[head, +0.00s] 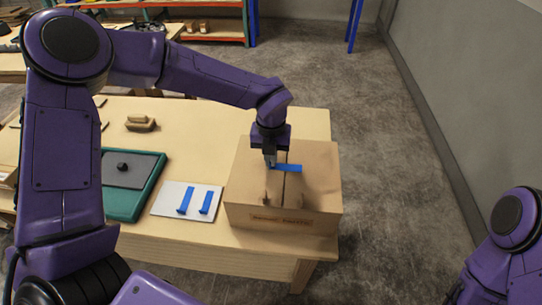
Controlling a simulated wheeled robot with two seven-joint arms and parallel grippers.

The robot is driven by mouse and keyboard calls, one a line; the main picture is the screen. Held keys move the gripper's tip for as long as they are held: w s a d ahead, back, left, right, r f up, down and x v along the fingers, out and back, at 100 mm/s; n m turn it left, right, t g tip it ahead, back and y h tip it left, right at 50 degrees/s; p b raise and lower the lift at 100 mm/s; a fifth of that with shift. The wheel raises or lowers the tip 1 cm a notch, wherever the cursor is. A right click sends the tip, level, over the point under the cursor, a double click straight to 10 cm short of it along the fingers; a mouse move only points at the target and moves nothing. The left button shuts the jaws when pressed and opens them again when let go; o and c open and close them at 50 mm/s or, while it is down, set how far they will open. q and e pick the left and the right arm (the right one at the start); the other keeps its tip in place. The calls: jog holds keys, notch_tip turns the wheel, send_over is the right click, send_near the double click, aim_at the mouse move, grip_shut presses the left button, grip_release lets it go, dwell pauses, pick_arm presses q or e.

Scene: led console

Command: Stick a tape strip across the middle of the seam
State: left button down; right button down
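A closed cardboard box (315,205) stands on the table's right part. Its top seam (283,198) runs from front to back as a dark line. A blue tape strip (288,168) lies at the seam, towards the back half of the top, crossing to the right of it. My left gripper (271,163) points down at the strip's left end. The fingers look close together, but whether they grip the strip is too small to tell. Two more blue strips (185,201) (206,203) are on a white card (165,205) left of the box. My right gripper is out of view.
A green-edged tray (124,207) with a grey top and a black knob lies left of the card. Small brown blocks (140,123) sit farther back on the wooden table (205,120). A shelf stands at the back; the floor to the right is clear.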

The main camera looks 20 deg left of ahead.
pick_arm(q)
jog(key=c, duration=1.2)
grip_release()
jog(key=shift+c, duration=0.2)
